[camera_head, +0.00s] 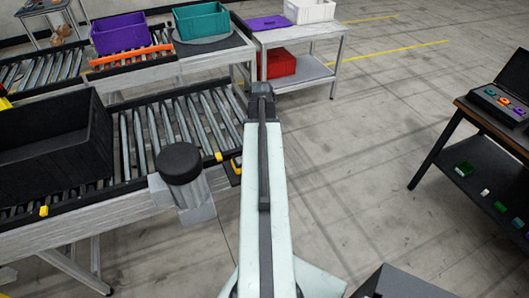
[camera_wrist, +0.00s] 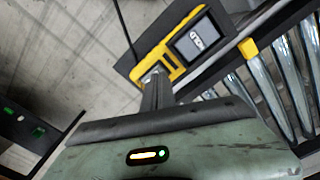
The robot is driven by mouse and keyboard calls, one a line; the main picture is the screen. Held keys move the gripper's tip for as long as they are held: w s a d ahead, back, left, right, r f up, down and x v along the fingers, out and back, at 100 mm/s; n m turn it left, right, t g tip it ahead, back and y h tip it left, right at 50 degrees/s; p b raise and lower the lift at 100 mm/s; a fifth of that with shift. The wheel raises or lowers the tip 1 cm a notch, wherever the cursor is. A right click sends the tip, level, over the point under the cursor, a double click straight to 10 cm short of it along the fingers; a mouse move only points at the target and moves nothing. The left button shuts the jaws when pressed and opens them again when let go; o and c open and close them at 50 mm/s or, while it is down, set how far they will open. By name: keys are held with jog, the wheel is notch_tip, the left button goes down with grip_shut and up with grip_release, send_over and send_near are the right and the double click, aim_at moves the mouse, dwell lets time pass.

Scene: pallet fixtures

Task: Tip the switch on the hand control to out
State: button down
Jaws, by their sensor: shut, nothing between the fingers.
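The yellow hand control (camera_wrist: 178,47) lies tilted across the upper middle of the wrist view, on a dark plate beside the rollers. Its grey rocker switch (camera_wrist: 196,42) faces the camera and carries pale lettering too small to read; which way it is tipped I cannot tell. My gripper (camera_wrist: 155,76) is shut and empty. Its dark fingertips overlap the control's lower left end in the picture, apart from the switch; I cannot tell whether they touch it. In the head view only a yellow sliver of the control (camera_head: 236,165) shows beside my arm, and the gripper is hidden.
The roller conveyor (camera_head: 150,132) holds a black crate (camera_head: 48,155) at left. A black round-topped post (camera_head: 180,163) stands at its near edge. A dark cable (camera_wrist: 127,28) runs near the control. A dark bench (camera_head: 490,115) stands at right; the floor between is clear.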

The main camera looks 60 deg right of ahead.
jog(key=shift+f+b, duration=0.95)
dwell(0.6)
jog(key=shift+r, duration=0.1)
notch_tip(320, 180, up, 7)
jog(key=p, duration=0.7)
